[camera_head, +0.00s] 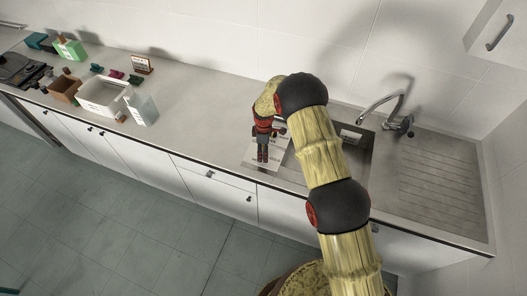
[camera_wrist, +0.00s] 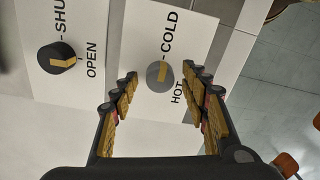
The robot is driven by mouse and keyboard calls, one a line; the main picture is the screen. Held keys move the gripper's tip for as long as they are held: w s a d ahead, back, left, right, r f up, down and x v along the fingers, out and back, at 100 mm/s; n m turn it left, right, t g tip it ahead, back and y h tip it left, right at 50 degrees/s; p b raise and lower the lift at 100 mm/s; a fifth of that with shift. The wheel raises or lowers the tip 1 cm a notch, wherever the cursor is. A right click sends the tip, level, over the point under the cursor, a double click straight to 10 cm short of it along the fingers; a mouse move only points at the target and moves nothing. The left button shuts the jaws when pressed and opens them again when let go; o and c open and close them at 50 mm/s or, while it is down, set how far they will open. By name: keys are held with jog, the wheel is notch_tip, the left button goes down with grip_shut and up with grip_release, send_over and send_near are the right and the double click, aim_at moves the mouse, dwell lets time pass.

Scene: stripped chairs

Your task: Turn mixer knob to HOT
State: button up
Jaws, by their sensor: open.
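The mixer knob (camera_wrist: 157,77) is a round grey knob with a yellow stripe, on a white panel (camera_wrist: 140,25) printed COLD and HOT. The stripe points toward the COLD mark. My gripper (camera_wrist: 161,75) is open, with one fingertip on each side of the knob in the wrist view; I cannot tell whether they touch it. In the head view my gripper (camera_head: 262,155) points down over the white panel area at the counter's front, left of the sink. It hides the knob there.
A second, black knob (camera_wrist: 56,57) marked SHUT and OPEN sits on a panel to the left in the wrist view. The sink (camera_head: 357,150) and tap (camera_head: 388,103) are right of my gripper. A white bin (camera_head: 100,97) and several containers stand far left.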

jog(key=c, duration=0.3)
jog(key=c, duration=0.8)
jog(key=shift+c, duration=0.3)
